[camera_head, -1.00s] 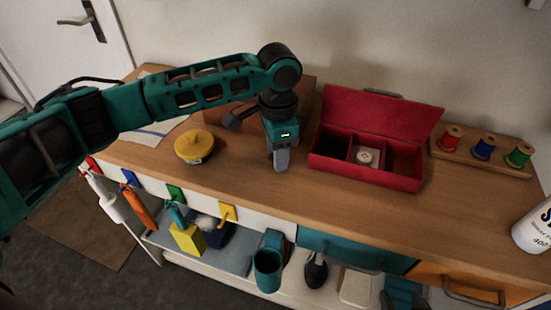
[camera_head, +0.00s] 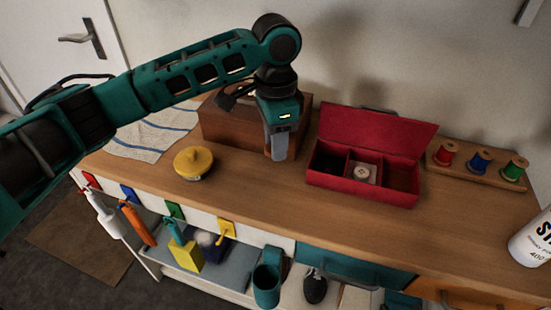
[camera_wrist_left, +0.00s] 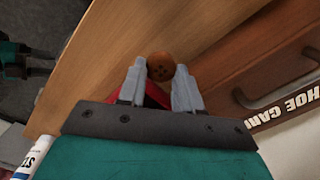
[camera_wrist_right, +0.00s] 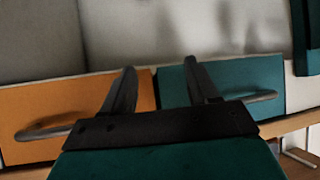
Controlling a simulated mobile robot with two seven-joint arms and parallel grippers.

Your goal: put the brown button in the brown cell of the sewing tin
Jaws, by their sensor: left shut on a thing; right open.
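The brown button (camera_wrist_left: 160,66) is round with small holes and sits between the fingertips of my left gripper (camera_wrist_left: 155,72) in the left wrist view. The left gripper is shut on it. In the head view this gripper (camera_head: 278,156) points down above the counter, left of the red sewing tin (camera_head: 360,190); the button cannot be made out there. The tin's lid stands open. Its left cell is dark, its middle cell holds a pale button (camera_head: 362,173), and its right cell looks dark brown and empty. My right gripper (camera_wrist_right: 158,68) is open and empty, facing the drawer fronts.
A wooden box (camera_head: 225,125) stands behind the left gripper. A round yellow container (camera_head: 193,163) sits to its left. A rack of red, blue and green spools (camera_head: 480,160) is right of the tin, and a white can (camera_head: 532,238) stands at the far right. The counter before the tin is clear.

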